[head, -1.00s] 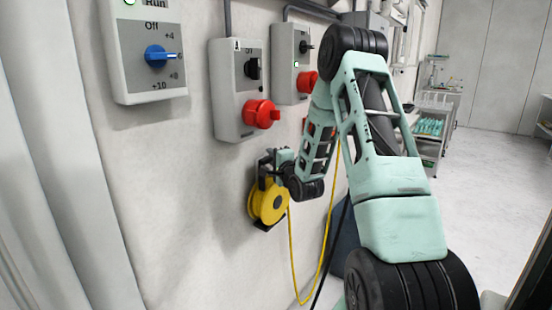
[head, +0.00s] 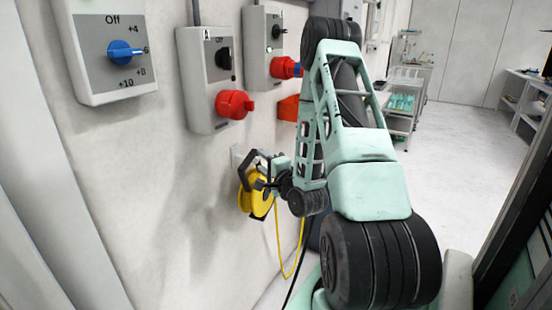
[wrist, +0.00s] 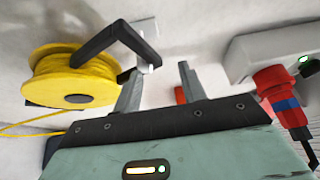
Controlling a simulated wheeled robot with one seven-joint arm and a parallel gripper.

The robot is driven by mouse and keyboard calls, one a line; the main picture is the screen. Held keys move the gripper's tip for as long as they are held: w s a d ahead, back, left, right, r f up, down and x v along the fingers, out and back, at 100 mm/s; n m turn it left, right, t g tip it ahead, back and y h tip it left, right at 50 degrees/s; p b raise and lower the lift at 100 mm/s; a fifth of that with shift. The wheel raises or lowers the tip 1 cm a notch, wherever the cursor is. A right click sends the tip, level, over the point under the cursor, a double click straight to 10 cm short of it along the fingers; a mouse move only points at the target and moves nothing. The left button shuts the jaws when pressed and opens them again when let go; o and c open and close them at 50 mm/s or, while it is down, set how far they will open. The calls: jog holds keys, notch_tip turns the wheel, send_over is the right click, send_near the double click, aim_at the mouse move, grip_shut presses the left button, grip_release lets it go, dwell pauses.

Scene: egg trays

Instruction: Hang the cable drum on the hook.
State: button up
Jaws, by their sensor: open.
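The yellow cable drum (head: 257,203) is up against the white wall in the head view, with its black handle (head: 251,158) above it. In the wrist view the drum (wrist: 65,80) is at the left, and its angled handle (wrist: 108,38) reaches towards a pale metal hook (wrist: 147,38) on the wall. The handle's end overlaps the hook there; whether it rests fully on it is hard to tell. My gripper (wrist: 160,72) is open and empty, its fingers apart just below the handle and hook. In the head view my gripper (head: 272,178) is beside the drum, partly hidden by my arm.
Grey switch boxes (head: 208,90) with red plugs (head: 235,104) are on the wall above. A box with a blue knob (head: 122,51) is at upper left. A yellow cable (head: 288,272) hangs below the drum. The floor at right is open, with a shelf cart (head: 404,95) behind.

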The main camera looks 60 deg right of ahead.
jog(key=p+v, duration=0.6)
jog(key=p, duration=0.1)
jog(key=shift+s+r, duration=0.2)
jog(key=shift+r, duration=0.3)
jog(key=shift+a, duration=0.1)
